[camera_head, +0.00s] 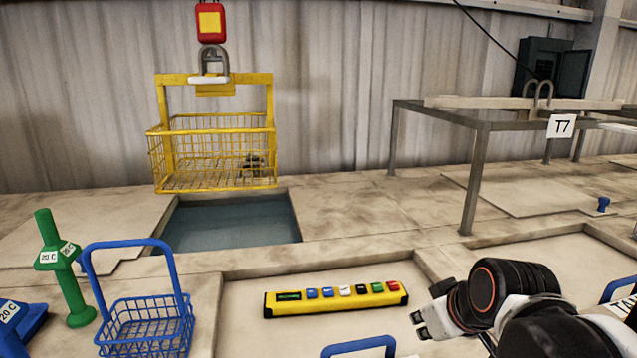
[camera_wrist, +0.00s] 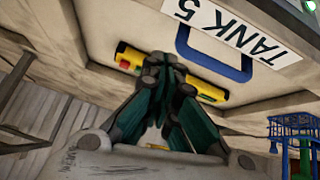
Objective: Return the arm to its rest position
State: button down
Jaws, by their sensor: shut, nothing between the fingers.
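My gripper (camera_head: 420,324) is in the lower right of the head view, at the end of my black and white arm. It is low over the pale counter, to the right of the yellow button pendant (camera_head: 336,297) and apart from it in that view. In the wrist view my gripper (camera_wrist: 166,62) has its dark fingers closed together at the tips, with nothing held. The fingers hide the middle of the pendant, whose end shows beside them (camera_wrist: 208,90). My arm's lower part is cut off by the head view's edge.
A yellow wire basket (camera_head: 212,160) hangs from a hoist over an open tank (camera_head: 230,222). A blue basket (camera_head: 145,325) and green post (camera_head: 62,272) stand at left. A blue handle (camera_head: 360,344) is near my gripper. A metal frame (camera_head: 477,170) marked T7 stands at right.

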jog(key=s+d+f+m+h+b, duration=0.1)
jog(key=s+f+m+b, duration=0.2)
jog(key=s, duration=0.6)
notch_tip(320, 180, down, 2)
jog(key=shift+s+m, duration=0.35)
jog(key=shift+m, duration=0.05)
